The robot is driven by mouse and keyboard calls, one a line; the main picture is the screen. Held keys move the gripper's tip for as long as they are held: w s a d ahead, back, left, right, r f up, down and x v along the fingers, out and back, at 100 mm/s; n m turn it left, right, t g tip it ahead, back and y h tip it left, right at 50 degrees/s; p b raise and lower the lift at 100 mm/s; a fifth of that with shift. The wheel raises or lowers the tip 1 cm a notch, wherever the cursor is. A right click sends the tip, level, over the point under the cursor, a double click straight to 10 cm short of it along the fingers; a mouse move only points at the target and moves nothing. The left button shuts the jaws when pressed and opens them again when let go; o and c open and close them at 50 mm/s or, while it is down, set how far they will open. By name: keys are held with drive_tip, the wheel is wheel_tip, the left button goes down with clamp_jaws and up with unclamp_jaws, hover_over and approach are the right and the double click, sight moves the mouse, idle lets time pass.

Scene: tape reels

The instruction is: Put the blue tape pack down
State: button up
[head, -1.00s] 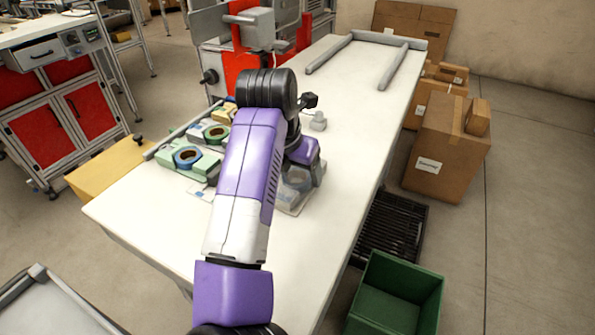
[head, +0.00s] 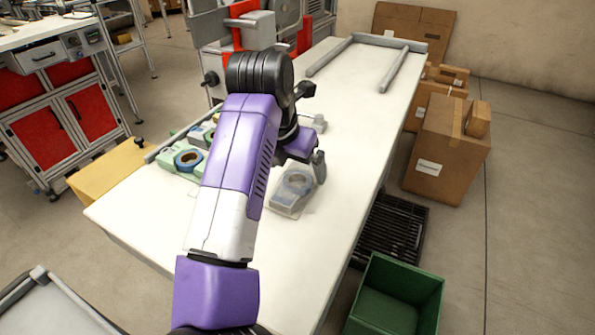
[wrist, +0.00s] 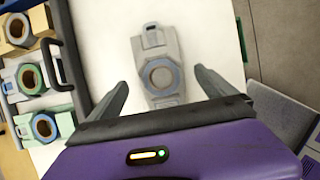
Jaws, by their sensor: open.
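The blue tape pack (head: 292,190), a grey pack with a blue-rimmed reel, lies flat on the white table (head: 345,125). In the wrist view the pack (wrist: 162,99) lies upright in the picture, ahead of my jaws, with nothing gripping it. My gripper (wrist: 160,82) is open and empty, its two fingers spread wide to either side of the pack's line and apart from it. In the head view my gripper (head: 306,163) is just above and behind the pack. One finger shows there; my arm hides the rest.
A green pack with a blue ring (head: 188,160) lies left of my arm. In the wrist view several packs sit at the left, beyond a dark rail (wrist: 66,62). A small grey object (head: 319,123) stands behind my gripper. The table's right side is clear.

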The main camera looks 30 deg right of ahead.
drive_tip(key=v, duration=0.8)
drive_tip(key=shift+r+p, duration=0.2)
drive_tip(key=shift+p, duration=0.15)
